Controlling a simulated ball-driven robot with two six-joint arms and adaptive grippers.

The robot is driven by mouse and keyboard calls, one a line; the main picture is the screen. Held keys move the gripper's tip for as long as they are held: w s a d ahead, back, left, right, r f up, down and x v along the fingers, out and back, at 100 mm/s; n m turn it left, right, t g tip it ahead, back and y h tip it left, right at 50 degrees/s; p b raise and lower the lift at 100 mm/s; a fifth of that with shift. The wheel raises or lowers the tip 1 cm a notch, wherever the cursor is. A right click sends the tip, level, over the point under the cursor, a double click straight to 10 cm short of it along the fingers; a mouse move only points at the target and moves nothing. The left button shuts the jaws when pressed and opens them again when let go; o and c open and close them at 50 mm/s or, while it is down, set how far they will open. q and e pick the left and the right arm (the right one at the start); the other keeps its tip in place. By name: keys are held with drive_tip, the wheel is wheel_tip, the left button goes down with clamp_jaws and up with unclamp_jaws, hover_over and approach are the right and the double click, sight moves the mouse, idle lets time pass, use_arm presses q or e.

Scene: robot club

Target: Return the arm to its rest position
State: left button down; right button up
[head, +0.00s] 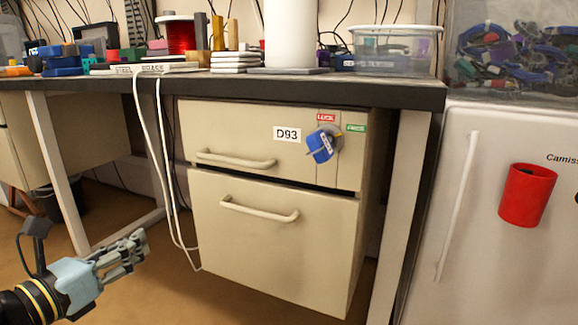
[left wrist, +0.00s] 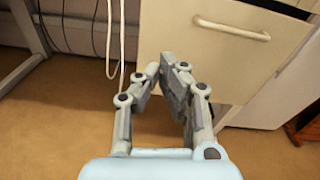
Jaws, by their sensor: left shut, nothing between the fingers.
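My left gripper (head: 138,245) is at the lower left of the head view, in front of and to the left of the drawer cabinet (head: 262,235). It is empty, its fingers drawn together, and apart from the cabinet. In the left wrist view my left gripper (left wrist: 163,72) points toward the lower drawer front (left wrist: 210,50), with nothing between the fingers. My right gripper is in neither view.
The cabinet has two handled drawers and a blue knob (head: 321,145) at its upper right. White cables (head: 165,170) hang left of it. A desk (head: 400,95) with a plastic tub (head: 395,50) stands above. A white fridge (head: 480,240) with a red cup (head: 527,195) is at right.

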use_arm(q)
drive_tip(key=s+a+f+n+g+y, duration=0.3)
drive_tip(key=s+f+n+y, duration=0.1)
drive_tip(key=s+f+n, duration=0.7)
drive_tip(key=s+a+f+n+g+y, duration=0.2)
drive_tip(key=s+f+n+g+y, duration=0.25)
drive_tip(key=s+f+n, duration=0.55)
drive_tip(key=s+d+f+n+g+h, duration=0.1)
drive_tip(key=s+d+f+n+g, duration=0.25)
drive_tip(key=s+n, duration=0.4)
drive_tip(key=s+d+f+n+g+h, duration=0.1)
drive_tip(key=s+d+f+n+g, duration=0.15)
drive_tip(key=s+n+g, duration=0.5)
drive_tip(key=s+a+f+n+t+p, duration=0.1)
drive_tip(key=s+f+p, duration=0.1)
drive_tip(key=s+p, duration=0.5)
drive_tip(key=s+a+f+n+t+p, duration=0.1)
drive_tip(key=s+f+p, duration=0.1)
drive_tip(key=s+p, duration=0.6)
drive_tip(key=shift+s+a+f+t+p, duration=0.25)
drive_tip(key=shift+a+t+p, duration=0.15)
drive_tip(key=shift+p, duration=0.45)
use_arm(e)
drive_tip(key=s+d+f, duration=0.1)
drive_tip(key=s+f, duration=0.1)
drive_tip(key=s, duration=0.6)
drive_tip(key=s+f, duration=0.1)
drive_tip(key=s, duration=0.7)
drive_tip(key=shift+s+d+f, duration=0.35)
